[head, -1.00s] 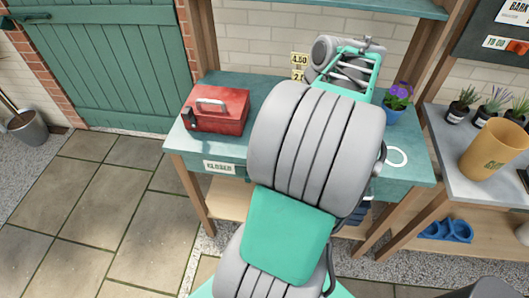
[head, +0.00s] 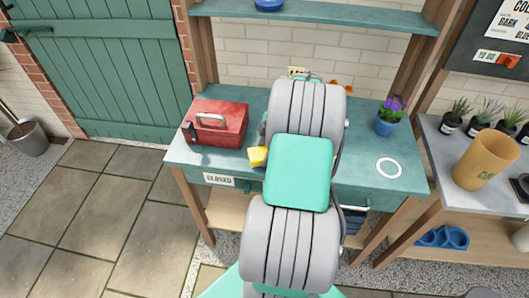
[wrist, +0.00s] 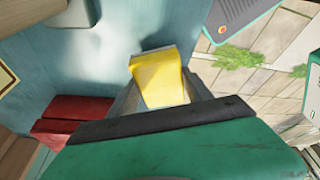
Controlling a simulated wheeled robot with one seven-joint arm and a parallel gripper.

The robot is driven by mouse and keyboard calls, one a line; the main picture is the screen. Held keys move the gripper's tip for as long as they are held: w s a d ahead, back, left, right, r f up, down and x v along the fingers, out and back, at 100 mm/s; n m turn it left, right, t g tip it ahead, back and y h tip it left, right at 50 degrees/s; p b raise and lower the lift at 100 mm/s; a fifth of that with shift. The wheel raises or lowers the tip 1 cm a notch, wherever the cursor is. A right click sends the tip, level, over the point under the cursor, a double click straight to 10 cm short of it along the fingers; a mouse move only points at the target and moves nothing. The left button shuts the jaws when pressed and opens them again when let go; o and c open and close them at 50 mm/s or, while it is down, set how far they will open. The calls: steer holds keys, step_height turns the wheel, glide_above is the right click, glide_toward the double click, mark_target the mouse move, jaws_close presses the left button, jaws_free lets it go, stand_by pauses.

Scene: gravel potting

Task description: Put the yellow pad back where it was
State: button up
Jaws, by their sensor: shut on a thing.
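The yellow pad (head: 258,156) shows just left of my arm, over the teal bench to the right of the red toolbox. In the wrist view the yellow pad (wrist: 158,80) sits between the two fingers of my gripper (wrist: 160,92), which is shut on it. In the head view my own arm hides the gripper and most of the pad. I cannot tell whether the pad touches the bench (head: 345,178) or is held above it.
The red toolbox (head: 216,124) stands at the bench's left. A blue pot with purple flowers (head: 387,124) stands at the right, with a white ring (head: 389,168) marked in front of it. A tan pot (head: 487,160) and small plants stand on the side table. Bench space around the ring is clear.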

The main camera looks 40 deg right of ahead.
steer(key=shift+f, duration=1.05)
steer(key=o, duration=1.3)
steer(key=shift+r, duration=0.1)
